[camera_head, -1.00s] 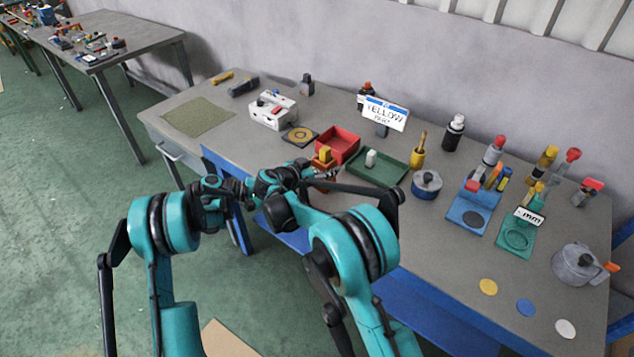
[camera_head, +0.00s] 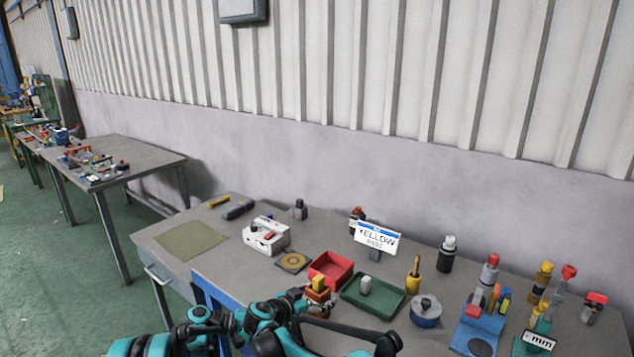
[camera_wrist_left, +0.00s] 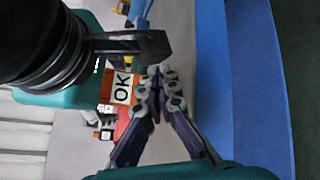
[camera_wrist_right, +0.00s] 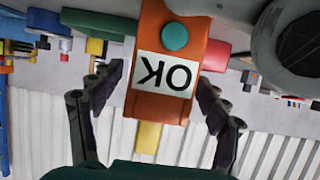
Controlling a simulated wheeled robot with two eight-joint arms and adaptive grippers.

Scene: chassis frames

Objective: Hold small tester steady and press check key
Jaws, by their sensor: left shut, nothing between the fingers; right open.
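The small tester is an orange block (camera_wrist_right: 165,100) with a white OK label, a round teal key (camera_wrist_right: 175,37) and a yellow part at its other end. In the head view the tester (camera_head: 318,292) stands near the table's front edge, partly hidden by my right arm. My right gripper (camera_wrist_right: 165,78) is open, with one finger on each side of the tester's body; gaps show beside it. My left gripper (camera_wrist_left: 158,76) is shut and empty, its tips close to the tester's OK label (camera_wrist_left: 121,87) in the left wrist view. I cannot tell whether they touch.
Behind the tester are a red tray (camera_head: 331,270) and a green tray (camera_head: 372,296) with a white piece. Several bottles and fixtures crowd the right. A flat green mat (camera_head: 190,241) lies left.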

